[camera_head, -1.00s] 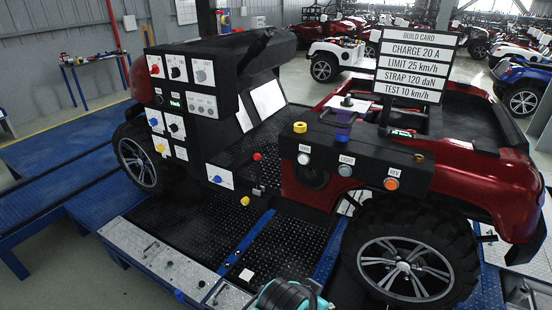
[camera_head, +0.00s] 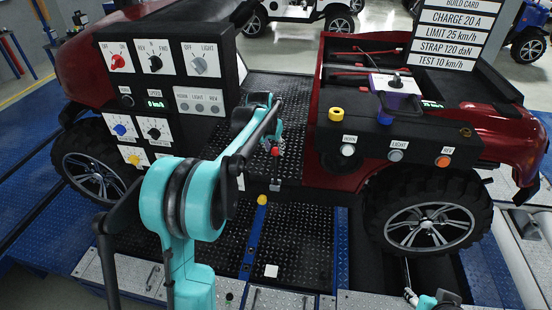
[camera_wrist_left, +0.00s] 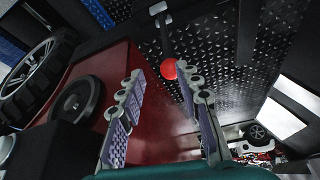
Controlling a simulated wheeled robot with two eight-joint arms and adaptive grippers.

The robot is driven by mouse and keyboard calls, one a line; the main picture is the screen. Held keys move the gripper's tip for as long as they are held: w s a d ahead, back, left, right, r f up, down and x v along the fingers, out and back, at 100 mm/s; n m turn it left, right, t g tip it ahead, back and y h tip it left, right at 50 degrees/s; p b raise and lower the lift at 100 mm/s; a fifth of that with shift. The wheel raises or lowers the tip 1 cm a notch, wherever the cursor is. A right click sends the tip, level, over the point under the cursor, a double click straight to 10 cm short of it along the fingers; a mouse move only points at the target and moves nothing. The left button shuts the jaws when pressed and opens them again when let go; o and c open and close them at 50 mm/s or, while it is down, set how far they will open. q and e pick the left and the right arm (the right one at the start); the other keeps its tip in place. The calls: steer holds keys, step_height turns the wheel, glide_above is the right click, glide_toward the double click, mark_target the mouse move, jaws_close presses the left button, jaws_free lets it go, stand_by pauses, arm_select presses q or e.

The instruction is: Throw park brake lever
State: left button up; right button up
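The park brake lever has a red ball knob (camera_head: 276,151) on a thin dark shaft, standing by the floor opening between the dash panel and the red rear body. Its lower end is near a small pale tag (camera_head: 275,187). My left gripper (camera_head: 273,139) reaches down to the knob from behind my teal arm. In the left wrist view the left gripper (camera_wrist_left: 160,72) is open, its two padded fingers apart. The red knob (camera_wrist_left: 169,69) shows between the fingertips, closer to the right one; contact cannot be told. A teal part of my right arm shows at the bottom right; its finger state is unclear.
The dash panel (camera_head: 175,62) with knobs and switches stands left of the lever. The side panel (camera_head: 378,139) with horn, light and rev buttons is at right, with a yellow knob (camera_head: 336,114) above. The black tread floor (camera_head: 290,233) is mostly clear.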

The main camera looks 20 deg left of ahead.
arm_select(q)
steer(key=shift+w+a+f, duration=0.5)
steer(key=shift+w+a, duration=0.15)
steer(key=shift+w, duration=0.05)
steer(key=shift+w+a+f, duration=0.1)
steer(key=shift+w+f, duration=0.15)
steer(key=b, duration=0.2)
glide_toward(275, 169)
steer(key=w+f, duration=0.6)
steer(key=shift+a+f, duration=0.2)
steer(key=shift+f, duration=0.1)
jaws_close()
